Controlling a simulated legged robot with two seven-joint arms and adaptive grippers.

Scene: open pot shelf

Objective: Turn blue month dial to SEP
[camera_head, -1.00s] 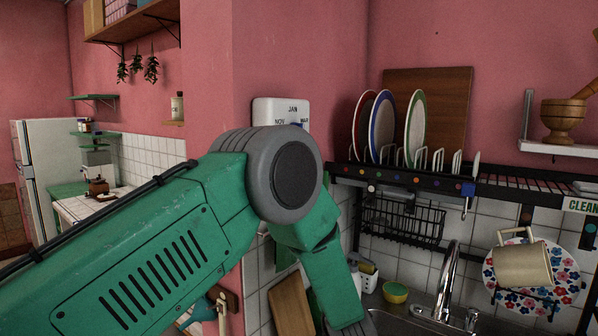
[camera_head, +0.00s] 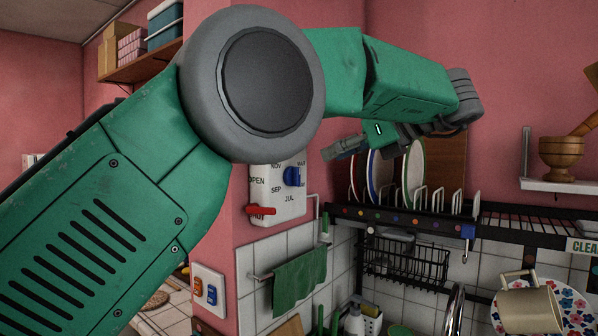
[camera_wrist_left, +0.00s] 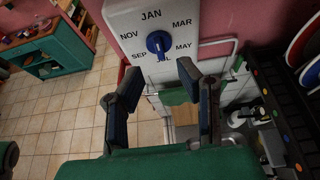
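The blue month dial (camera_head: 292,176) is on a white wall panel (camera_head: 290,207), partly hidden behind my left arm. In the left wrist view the dial (camera_wrist_left: 159,43) sits inside a ring of month names, with JAN at the top and SEP at lower left. Its grip runs roughly up and down, with its lower end over JUL; I cannot tell which end is the pointer. My left gripper (camera_head: 345,147) is up and right of the panel in the head view. In the wrist view the left gripper (camera_wrist_left: 160,75) is open and empty, its fingers apart from and below the dial.
A red lever (camera_head: 260,211) is low on the same panel. A dish rack (camera_head: 400,211) with plates (camera_head: 413,175) is close to the right of my gripper. A green towel (camera_head: 300,283) hangs below, and a switch plate (camera_head: 208,290) is at lower left.

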